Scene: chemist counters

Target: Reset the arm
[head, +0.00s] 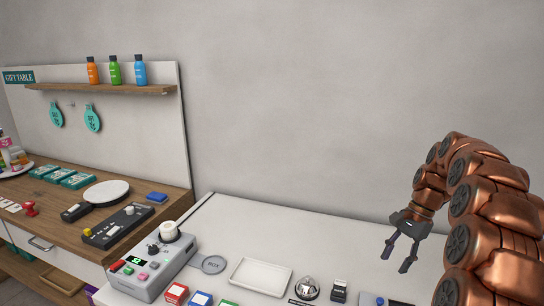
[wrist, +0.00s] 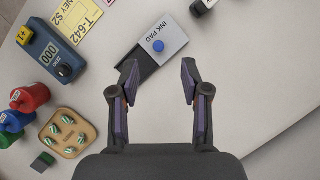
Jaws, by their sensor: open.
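My copper-coloured arm stands at the right of the head view, and my gripper (head: 403,254) hangs from it above the white counter (head: 225,225). The jaws are apart with nothing between them. In the wrist view my gripper (wrist: 158,83) is also open and empty, pointing toward an ink pad (wrist: 170,28) with a blue knob. The ink pad lies beyond and partly between the fingertips, apart from them as far as I can tell.
The wrist view shows a blue numbered device (wrist: 50,55), a yellow card (wrist: 78,18) and a wooden tray (wrist: 68,133).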

